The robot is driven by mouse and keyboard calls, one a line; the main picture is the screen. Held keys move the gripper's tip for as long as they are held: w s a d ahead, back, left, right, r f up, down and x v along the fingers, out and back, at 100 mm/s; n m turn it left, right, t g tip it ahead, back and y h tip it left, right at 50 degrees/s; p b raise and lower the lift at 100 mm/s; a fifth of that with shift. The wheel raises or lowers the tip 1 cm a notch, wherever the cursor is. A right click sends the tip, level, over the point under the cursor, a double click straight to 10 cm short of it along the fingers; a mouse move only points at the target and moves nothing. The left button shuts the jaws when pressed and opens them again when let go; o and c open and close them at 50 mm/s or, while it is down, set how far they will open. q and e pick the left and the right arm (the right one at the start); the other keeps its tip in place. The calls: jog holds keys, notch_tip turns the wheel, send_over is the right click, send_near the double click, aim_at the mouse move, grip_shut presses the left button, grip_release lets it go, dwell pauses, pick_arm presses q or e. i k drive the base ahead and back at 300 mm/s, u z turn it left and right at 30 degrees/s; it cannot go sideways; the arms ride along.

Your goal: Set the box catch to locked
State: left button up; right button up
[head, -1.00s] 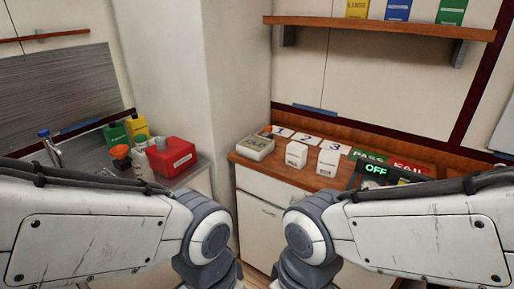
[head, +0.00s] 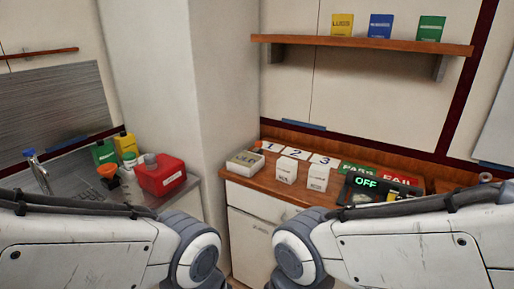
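No box catch can be made out in the head view. A grey panel (head: 497,125) is cut off by the right edge, and I cannot tell whether it belongs to the box. A dark device with a lit OFF display (head: 366,182) stands on the wooden counter. Both my arms come in low from the sides, but their grippers are below the picture.
The wooden counter (head: 240,184) holds a pale tray (head: 245,163), two white boxes (head: 287,171) (head: 318,177), number cards and PASS and FAIL signs (head: 398,178). A shelf (head: 360,44) hangs above. A red can (head: 163,178) and bottles stand on the left counter.

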aim_at(258, 143)
jog(key=u, duration=0.5)
jog(key=k, duration=0.6)
jog(key=u, duration=0.4)
jog(key=i, duration=1.5)
jog(key=z, duration=1)
jog(key=i, duration=1.15)
jog(key=z, duration=0.4)
